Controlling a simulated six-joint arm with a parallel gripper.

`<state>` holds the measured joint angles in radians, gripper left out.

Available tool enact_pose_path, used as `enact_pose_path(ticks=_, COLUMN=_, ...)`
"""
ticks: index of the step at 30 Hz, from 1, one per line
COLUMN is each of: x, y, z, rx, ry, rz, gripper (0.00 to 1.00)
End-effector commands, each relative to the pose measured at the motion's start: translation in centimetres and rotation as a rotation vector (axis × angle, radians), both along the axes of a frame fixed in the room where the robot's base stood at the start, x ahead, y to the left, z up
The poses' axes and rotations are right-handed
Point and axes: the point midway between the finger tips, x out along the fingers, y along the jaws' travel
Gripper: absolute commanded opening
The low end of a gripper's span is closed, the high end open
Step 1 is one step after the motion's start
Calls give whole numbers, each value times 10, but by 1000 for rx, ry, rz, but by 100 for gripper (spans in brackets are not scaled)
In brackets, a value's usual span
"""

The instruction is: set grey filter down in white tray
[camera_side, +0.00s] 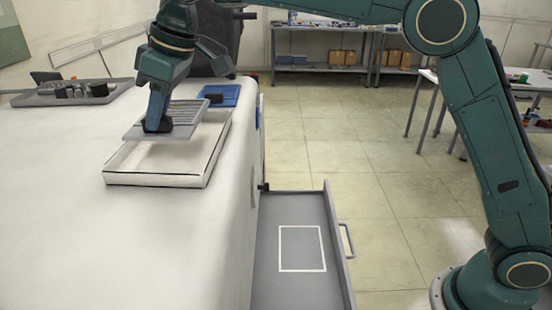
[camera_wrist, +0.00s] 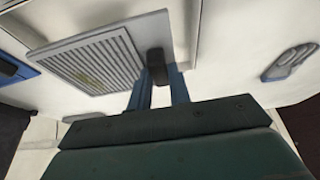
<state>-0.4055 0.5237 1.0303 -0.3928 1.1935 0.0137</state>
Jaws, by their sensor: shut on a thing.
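The grey filter (camera_side: 183,117) is a flat ribbed panel in a pale frame. My gripper (camera_side: 157,124) is shut on a dark block at the filter's near edge and holds it above the white tray (camera_side: 158,181). In the side view the filter looks roughly level, and the tray's open inside shows below it. The wrist view also shows the filter (camera_wrist: 95,62) with my gripper (camera_wrist: 158,72) at its edge. The gripper and filter hide part of the tray's back.
A blue item (camera_side: 222,95) with a dark block lies behind the tray. A grey tray of dark parts (camera_side: 72,92) is at the far left. An open grey drawer (camera_side: 300,205) with a white outlined rectangle stands out to the right. The near worktop is clear.

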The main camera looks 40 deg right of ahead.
Motion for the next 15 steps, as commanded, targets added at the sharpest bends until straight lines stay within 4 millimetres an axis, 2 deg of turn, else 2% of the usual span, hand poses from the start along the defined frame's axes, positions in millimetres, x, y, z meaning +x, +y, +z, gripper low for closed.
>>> enact_pose_path(ticks=15, x=0, y=1, z=-41, rx=0, ry=0, rz=0, gripper=0)
